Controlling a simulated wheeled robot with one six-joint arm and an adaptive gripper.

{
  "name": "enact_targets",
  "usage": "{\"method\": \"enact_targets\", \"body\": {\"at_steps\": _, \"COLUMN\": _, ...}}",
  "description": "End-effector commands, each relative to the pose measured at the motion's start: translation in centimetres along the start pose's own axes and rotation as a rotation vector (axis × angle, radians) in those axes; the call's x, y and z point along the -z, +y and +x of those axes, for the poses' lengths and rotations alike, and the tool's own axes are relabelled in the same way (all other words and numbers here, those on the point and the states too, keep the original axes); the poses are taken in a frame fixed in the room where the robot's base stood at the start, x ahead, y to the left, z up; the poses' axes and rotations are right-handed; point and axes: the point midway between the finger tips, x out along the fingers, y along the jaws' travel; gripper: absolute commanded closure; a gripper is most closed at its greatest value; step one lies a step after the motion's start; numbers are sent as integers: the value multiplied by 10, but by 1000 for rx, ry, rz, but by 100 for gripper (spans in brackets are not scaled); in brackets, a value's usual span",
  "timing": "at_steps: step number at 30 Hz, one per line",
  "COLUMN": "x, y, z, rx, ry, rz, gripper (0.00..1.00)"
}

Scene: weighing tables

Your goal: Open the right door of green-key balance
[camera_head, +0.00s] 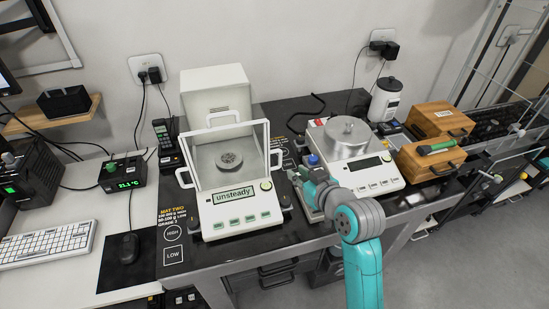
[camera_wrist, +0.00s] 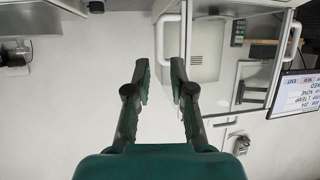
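The green-key balance (camera_head: 239,211) stands left of centre on the dark table, its display reading "unsteady". Its clear draft shield surrounds a round weight (camera_head: 229,161) on the pan. The right door's white handle (camera_head: 276,158) shows at the shield's right side; the door looks closed. My gripper (camera_head: 303,172) is just right of that handle, partly hidden by my arm. In the wrist view my gripper (camera_wrist: 160,68) is open and empty. A white handle (camera_wrist: 160,38) lies ahead, between the lines of the fingers; whether they touch it I cannot tell.
A second balance (camera_head: 377,183) with a metal pot stands close on the right, beside my arm. Wooden boxes (camera_head: 430,156) are further right. A phone-like handset (camera_head: 166,142), mouse (camera_head: 130,247) and keyboard (camera_head: 47,243) are on the left.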

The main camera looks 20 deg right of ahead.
Motion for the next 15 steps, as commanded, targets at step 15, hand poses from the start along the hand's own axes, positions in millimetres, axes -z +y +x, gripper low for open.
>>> {"method": "enact_targets", "body": {"at_steps": 15, "x": 9, "y": 1, "z": 55, "rx": 7, "ry": -3, "rz": -9, "gripper": 77}}
